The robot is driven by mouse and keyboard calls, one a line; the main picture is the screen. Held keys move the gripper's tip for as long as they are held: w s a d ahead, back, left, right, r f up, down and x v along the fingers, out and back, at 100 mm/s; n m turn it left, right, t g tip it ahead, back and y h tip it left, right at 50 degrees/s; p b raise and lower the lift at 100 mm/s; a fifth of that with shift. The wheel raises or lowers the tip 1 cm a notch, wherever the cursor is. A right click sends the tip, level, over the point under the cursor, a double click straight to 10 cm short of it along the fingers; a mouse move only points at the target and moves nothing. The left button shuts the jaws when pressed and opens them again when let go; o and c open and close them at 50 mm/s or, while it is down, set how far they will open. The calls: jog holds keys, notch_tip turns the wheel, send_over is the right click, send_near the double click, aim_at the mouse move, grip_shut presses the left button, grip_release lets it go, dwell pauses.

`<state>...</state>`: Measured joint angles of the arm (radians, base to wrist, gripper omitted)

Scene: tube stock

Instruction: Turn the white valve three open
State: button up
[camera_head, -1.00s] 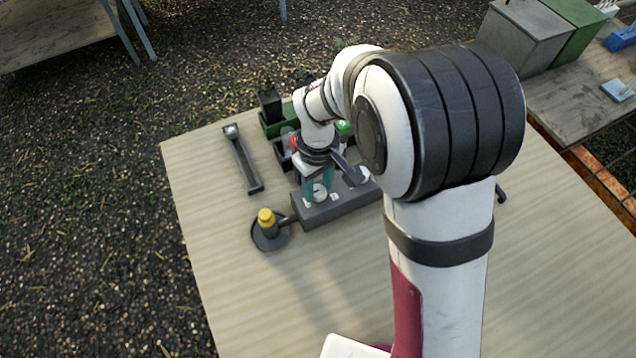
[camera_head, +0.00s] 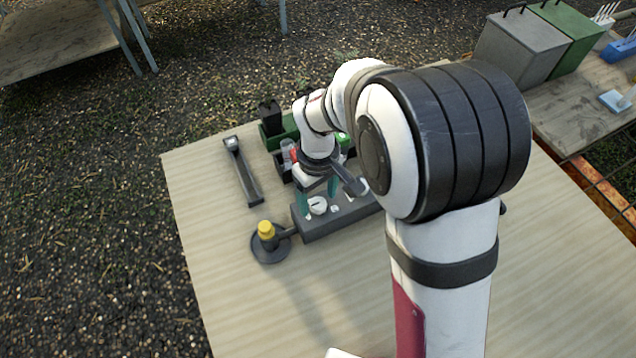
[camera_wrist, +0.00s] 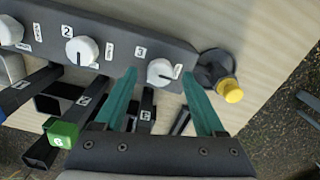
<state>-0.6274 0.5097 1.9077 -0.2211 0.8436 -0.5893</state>
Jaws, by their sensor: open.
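The white valve three (camera_wrist: 160,72) is a round white knob on a dark grey manifold block (camera_wrist: 108,34), beside a label with a 3. Its dark pointer mark points to the right in the wrist view. My gripper (camera_wrist: 160,76) is open, with one teal finger on each side of this knob and gaps visible between. In the head view the white knob (camera_head: 318,205) shows between the fingers, near the block's left end. Valve two (camera_wrist: 82,50) and another white knob (camera_wrist: 10,30) sit further left along the block.
A yellow-capped fitting on a round dark base (camera_head: 268,240) stands at the block's end. A long dark holder (camera_head: 243,172) lies behind it. Dark numbered bins, one with a green block (camera_wrist: 62,134), lie beside the manifold. The front of the table (camera_head: 270,320) is clear.

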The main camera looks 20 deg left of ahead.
aim_at(318, 202)
notch_tip(318, 202, up, 15)
jog(key=shift+r, duration=0.1)
jog(key=s+d+r+m, duration=0.2)
jog(key=s+d+m, duration=0.35)
jog(key=d, duration=0.55)
jog(key=s+d+f+m+y, duration=0.1)
jog(key=s+d+f+m, duration=0.1)
jog(key=s+d+m, duration=0.2)
jog(key=s+d+f+m, duration=0.2)
jog(key=s+d+m, duration=0.2)
jog(key=s+m, duration=0.3)
jog(key=shift+s+f+y, duration=0.3)
jog(key=shift+s+y, duration=0.1)
jog(key=shift+s, duration=0.35)
